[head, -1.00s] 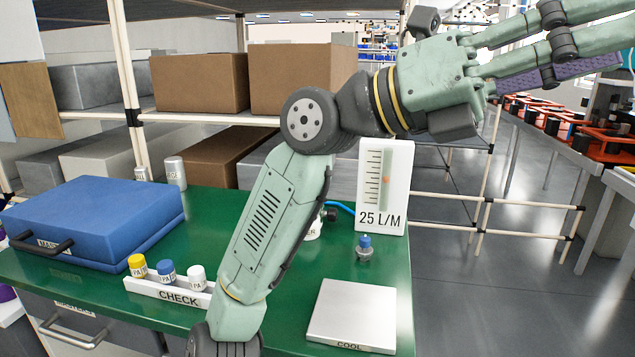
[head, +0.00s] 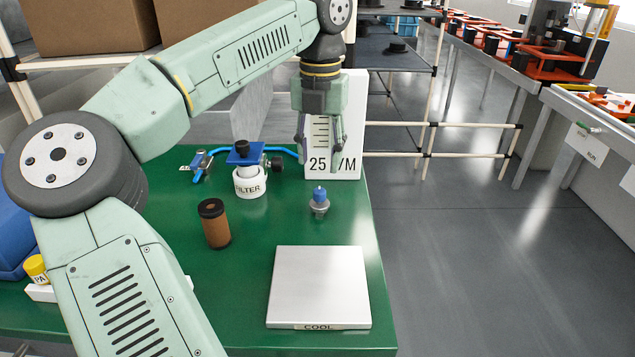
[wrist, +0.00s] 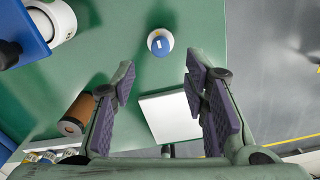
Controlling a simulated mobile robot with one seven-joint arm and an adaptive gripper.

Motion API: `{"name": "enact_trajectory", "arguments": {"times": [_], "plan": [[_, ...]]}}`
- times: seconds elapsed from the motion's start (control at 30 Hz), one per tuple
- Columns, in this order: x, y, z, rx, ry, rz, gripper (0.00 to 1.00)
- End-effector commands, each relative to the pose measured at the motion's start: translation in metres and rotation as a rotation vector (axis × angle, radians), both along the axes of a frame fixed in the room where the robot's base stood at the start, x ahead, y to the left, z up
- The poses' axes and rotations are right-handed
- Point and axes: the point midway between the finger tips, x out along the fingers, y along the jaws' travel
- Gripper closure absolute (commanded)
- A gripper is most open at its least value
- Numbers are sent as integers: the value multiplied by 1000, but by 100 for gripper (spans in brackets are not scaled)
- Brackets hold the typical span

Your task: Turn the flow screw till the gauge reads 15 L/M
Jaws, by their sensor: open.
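The flow screw (head: 319,203) has a blue top on a grey metal body and stands upright on the green table. In the wrist view the screw (wrist: 160,43) shows from above, ahead of and between my fingers. The white gauge (head: 348,135) stands behind it; it shows 25 and part of the unit, the rest covered by my gripper. My gripper (head: 320,155) points down above the table, in front of the gauge and above the screw. Its fingers (wrist: 160,85) are apart with nothing between them.
A silver plate (head: 318,285) marked COOL lies in front of the screw. A brown cylinder with a black cap (head: 214,224) and a white FILTER unit with a blue top (head: 249,181) stand to the left. A blue hose runs behind. The table's right edge is close.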

Motion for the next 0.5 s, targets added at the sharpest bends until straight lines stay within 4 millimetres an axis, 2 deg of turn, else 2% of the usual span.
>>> {"name": "enact_trajectory", "arguments": {"times": [0.1, 0.23, 0.5], "plan": [[-1, 0, -24, -3, 4, -2, 59], [-1, 0, -47, -4, 3, -3, 59], [0, -1, -74, -5, 0, -1, 59]]}}
